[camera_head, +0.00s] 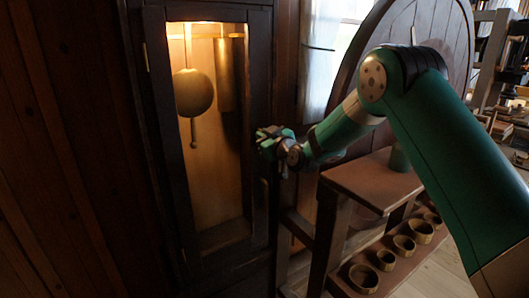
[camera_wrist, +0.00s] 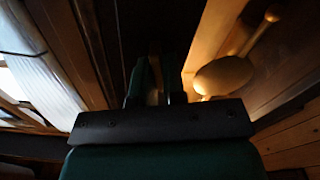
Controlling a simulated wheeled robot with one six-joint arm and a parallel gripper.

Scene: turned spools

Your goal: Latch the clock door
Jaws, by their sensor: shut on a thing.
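The clock door (camera_head: 157,85) is a tall dark wooden frame around a lit window, at the left of the head view. It looks in line with the clock case, but the dark wood hides any small gap. My gripper (camera_head: 268,140) is at the door's right side, about halfway up. In the wrist view my gripper (camera_wrist: 152,68) is shut on a small brown piece (camera_wrist: 153,97) between its fingers. This piece is too dark and covered to tell its full shape or whether it is the latch. A round pendulum (camera_head: 193,92) hangs behind the window, also in the wrist view (camera_wrist: 223,76).
A large round wooden wheel (camera_head: 440,30) and a wooden bench (camera_head: 370,180) stand right of the clock, close under my arm. Several small bowls (camera_head: 404,245) sit on a low shelf. A curtained window (camera_head: 318,50) is behind. Plank wall (camera_head: 40,150) lies left.

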